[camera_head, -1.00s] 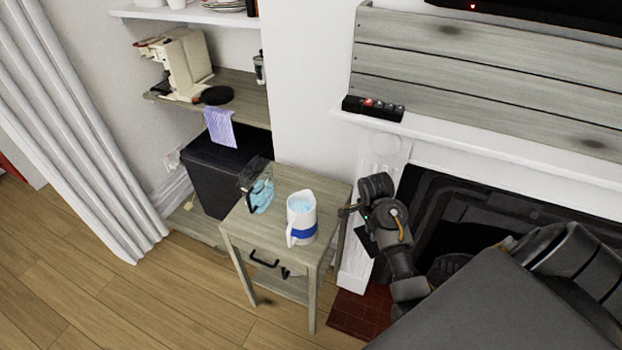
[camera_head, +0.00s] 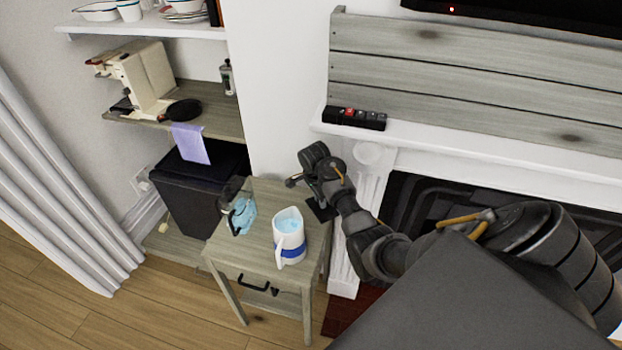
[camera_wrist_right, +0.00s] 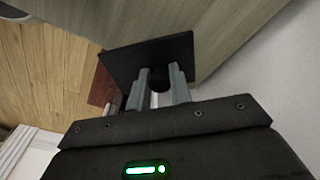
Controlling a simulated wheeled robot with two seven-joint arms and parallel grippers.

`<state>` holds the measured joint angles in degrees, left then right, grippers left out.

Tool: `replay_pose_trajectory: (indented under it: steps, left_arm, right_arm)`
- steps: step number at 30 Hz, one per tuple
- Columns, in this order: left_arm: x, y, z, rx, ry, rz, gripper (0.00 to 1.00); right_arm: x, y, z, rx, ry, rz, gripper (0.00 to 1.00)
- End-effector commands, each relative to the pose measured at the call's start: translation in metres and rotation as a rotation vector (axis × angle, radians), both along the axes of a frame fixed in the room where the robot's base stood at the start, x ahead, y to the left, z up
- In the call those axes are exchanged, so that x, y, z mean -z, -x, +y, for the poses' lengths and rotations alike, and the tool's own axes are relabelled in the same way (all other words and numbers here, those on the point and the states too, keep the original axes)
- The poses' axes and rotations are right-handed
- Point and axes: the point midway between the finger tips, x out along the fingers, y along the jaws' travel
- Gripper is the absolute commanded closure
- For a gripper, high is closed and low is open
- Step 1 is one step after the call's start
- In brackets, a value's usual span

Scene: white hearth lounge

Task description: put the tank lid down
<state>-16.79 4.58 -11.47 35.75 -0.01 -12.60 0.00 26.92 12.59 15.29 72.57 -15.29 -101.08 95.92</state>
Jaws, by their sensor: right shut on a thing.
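The tank lid is a flat, dark square plate (camera_wrist_right: 150,57). My right gripper (camera_wrist_right: 158,85) is shut on it, with the fingers around a small knob-like part. In the head view, the lid (camera_head: 320,210) is at the back right edge of the small wooden table, partly hidden by my right gripper (camera_head: 310,190); I cannot tell if it touches the tabletop. The clear tank (camera_head: 242,214), with bluish water and a black handle, stands on the table's left side. My left gripper is not in view.
A white and blue jug (camera_head: 289,238) stands on the small table (camera_head: 262,188), near the lid. Bare tabletop shows behind the jug. A coffee machine (camera_head: 150,75) sits on the shelf to the left. The fireplace mantel (camera_head: 430,140) is to the right.

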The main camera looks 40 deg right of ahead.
Motion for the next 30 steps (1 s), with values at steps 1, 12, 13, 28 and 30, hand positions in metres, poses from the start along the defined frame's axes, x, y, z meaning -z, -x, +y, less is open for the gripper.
replay_pose_trajectory:
  steps: [1,12,13,28,30]
  left_arm:
    - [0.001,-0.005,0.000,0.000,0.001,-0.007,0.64]
    - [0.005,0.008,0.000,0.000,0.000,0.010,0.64]
    - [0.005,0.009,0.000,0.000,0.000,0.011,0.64]
    - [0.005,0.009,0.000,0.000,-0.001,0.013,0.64]
    - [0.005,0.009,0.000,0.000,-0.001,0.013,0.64]
  right_arm:
    - [0.000,-0.012,-0.002,-0.002,0.000,0.001,1.00]
    - [0.001,-0.044,-0.005,0.000,0.000,0.001,1.00]
    - [0.001,-0.044,-0.005,0.000,0.000,0.001,1.00]
    - [0.036,-0.049,-0.006,0.000,0.000,0.001,1.00]
    - [0.036,-0.049,-0.006,0.001,0.000,0.001,1.00]
